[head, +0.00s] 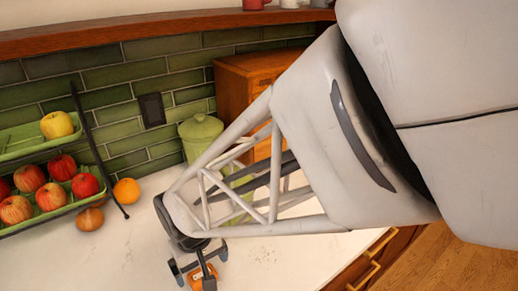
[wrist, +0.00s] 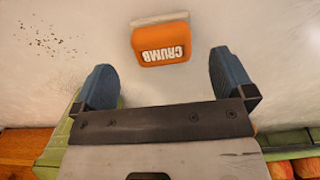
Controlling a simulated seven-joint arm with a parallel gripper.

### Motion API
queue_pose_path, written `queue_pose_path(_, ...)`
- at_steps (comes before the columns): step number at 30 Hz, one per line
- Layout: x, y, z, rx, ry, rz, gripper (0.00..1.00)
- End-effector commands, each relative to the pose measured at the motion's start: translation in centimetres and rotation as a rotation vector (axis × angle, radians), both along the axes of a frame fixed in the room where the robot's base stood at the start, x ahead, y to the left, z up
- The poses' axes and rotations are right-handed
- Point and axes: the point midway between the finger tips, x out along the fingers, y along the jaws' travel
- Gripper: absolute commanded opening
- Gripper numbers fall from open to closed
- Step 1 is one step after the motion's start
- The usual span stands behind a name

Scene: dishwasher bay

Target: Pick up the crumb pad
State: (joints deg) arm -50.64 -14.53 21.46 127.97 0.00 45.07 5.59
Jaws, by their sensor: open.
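The crumb pad (wrist: 161,42) is an orange block with a pale edge and the word CRUMB on it. It lies on the white counter, at the top middle of the wrist view. In the head view a small orange part of it (head: 208,284) shows at the bottom edge, partly covered by my gripper (head: 197,267). In the wrist view my gripper (wrist: 164,85) is open, with blue fingers wide apart. The pad is ahead of the fingertips, roughly centred between them, and nothing is held. The height of the fingers above the counter is hard to tell.
Dark crumbs (wrist: 48,38) lie on the counter left of the pad in the wrist view. A green two-tier fruit rack (head: 65,207) with apples, an orange (head: 127,191) and a green canister (head: 201,131) stand along the tiled wall. Bare counter (head: 130,250) surrounds the pad.

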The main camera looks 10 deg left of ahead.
Motion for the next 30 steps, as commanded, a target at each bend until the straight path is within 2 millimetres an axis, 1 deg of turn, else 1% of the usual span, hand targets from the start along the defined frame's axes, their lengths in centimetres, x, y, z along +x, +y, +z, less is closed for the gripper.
queue_pose_path(5,0.0,0.1,-1.1,-0.001,0.001,0.000,1.00)
queue_pose_path(12,0.0,0.3,-3.9,-0.002,0.002,0.000,1.00)
queue_pose_path(15,0.0,0.3,-4.7,-0.002,0.002,0.000,1.00)
queue_pose_path(19,0.0,0.3,-5.1,-0.001,0.001,0.000,1.00)
queue_pose_path(30,0.0,0.3,-5.1,0.000,0.000,0.000,1.00)
